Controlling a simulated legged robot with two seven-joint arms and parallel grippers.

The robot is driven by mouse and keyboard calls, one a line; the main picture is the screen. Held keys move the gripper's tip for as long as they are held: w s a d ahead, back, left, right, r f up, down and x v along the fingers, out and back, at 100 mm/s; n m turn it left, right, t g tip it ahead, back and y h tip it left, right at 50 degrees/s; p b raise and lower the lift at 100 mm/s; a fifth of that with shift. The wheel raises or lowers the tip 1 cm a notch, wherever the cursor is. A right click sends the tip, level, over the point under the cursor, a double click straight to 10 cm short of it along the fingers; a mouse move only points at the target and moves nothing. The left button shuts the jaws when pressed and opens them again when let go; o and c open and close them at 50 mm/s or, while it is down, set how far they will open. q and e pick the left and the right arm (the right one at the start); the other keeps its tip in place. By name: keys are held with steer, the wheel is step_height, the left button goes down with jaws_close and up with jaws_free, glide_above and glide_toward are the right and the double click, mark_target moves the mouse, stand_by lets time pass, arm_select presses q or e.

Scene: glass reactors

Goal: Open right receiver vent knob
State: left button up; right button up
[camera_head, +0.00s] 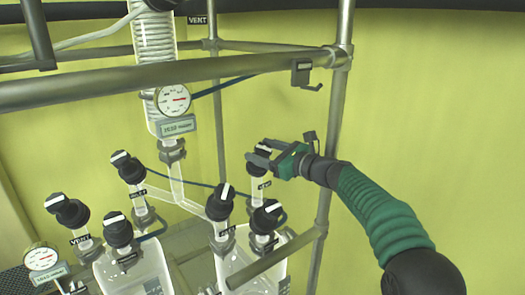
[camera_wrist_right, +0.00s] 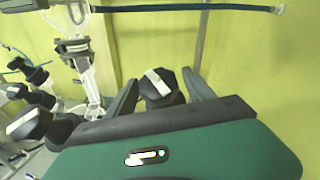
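The right receiver (camera_head: 247,262) is a glass vessel at lower centre-right in the head view. A black knob with a white bar (camera_head: 262,167) tops its rear neck, above a small label that is too small to read. My right gripper (camera_head: 260,152) is at this knob. The right wrist view shows the knob (camera_wrist_right: 160,86) between the two dark fingers of my right gripper (camera_wrist_right: 161,88). The fingers are apart, with a gap visible on the left of the knob; contact on the right side is unclear. My left gripper is out of view.
Two other black knobs (camera_head: 220,203) (camera_head: 266,217) stand close in front. The left receiver (camera_head: 133,268) has several similar knobs. A metal rail (camera_head: 180,73) crosses above, and a vertical post (camera_head: 333,140) stands beside my right arm. A round gauge (camera_head: 173,99) hangs centre-left.

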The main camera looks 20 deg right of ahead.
mark_target(263, 146)
steer(key=shift+w, duration=0.1)
steer(key=shift+r, duration=0.45)
steer(key=shift+s+r+b, duration=0.2)
steer(key=shift+r+b, duration=0.3)
steer(key=shift+r, duration=0.65)
steer(key=s+b, duration=0.1)
steer(key=s, duration=0.1)
steer(key=s+a+b, duration=0.1)
steer(key=shift+s+f+b, duration=0.15)
steer(key=shift+s+b, duration=0.2)
steer(key=shift+s, duration=0.05)
steer(key=s+a+b, duration=0.1)
steer(key=s, duration=0.2)
steer(key=s+a+r+b, duration=0.1)
steer(key=s, duration=0.3)
steer(key=s+a+b, duration=0.1)
steer(key=s+b, duration=0.1)
steer(key=s, duration=0.2)
steer(key=shift+a+r, duration=0.25)
steer(key=shift+r, duration=0.15)
steer(key=shift+d, duration=0.1)
